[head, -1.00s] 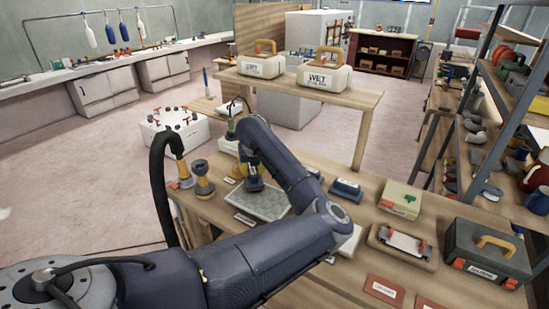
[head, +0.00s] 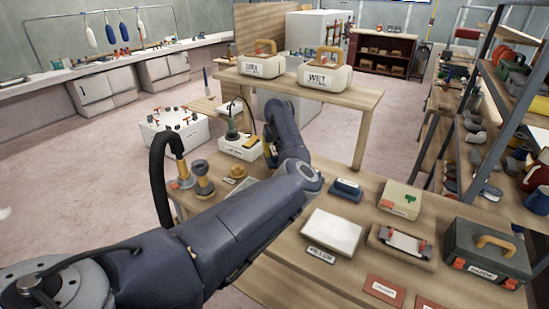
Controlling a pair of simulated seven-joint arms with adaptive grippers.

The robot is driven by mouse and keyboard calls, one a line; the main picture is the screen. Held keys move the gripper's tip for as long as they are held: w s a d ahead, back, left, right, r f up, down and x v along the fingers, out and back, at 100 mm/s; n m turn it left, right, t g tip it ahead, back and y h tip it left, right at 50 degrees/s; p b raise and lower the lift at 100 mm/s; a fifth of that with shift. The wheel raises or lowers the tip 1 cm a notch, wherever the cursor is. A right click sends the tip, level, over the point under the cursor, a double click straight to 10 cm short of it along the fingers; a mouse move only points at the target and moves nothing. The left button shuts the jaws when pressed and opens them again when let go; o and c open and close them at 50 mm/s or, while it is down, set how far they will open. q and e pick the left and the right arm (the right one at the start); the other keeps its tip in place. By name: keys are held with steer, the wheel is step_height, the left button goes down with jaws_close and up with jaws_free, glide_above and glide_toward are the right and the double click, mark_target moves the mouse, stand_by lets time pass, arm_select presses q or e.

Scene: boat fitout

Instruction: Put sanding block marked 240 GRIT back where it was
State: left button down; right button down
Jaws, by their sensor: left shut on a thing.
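My left arm reaches across the bench toward its far side. Its wrist and gripper (head: 270,154) are small and mostly covered by my forearm. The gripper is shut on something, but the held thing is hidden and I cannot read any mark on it. A blue block (head: 346,189) lies on the bench (head: 370,213) right of my elbow; its label is too small to read. No 240 GRIT mark is legible anywhere. My right gripper is out of view.
A white pad (head: 332,231) with a label, a pale box (head: 400,199), a tray with handle (head: 401,246) and a dark toolbox (head: 487,253) fill the bench's right side. A raised table (head: 335,97) stands behind.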

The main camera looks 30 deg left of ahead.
arm_select(q)
steer(key=shift+w, duration=0.35)
steer(key=shift+f, duration=1.7)
steer(key=shift+f, duration=0.1)
steer(key=c, duration=1.2)
jaws_free()
steer(key=v, duration=1.2)
steer(key=shift+a, duration=0.1)
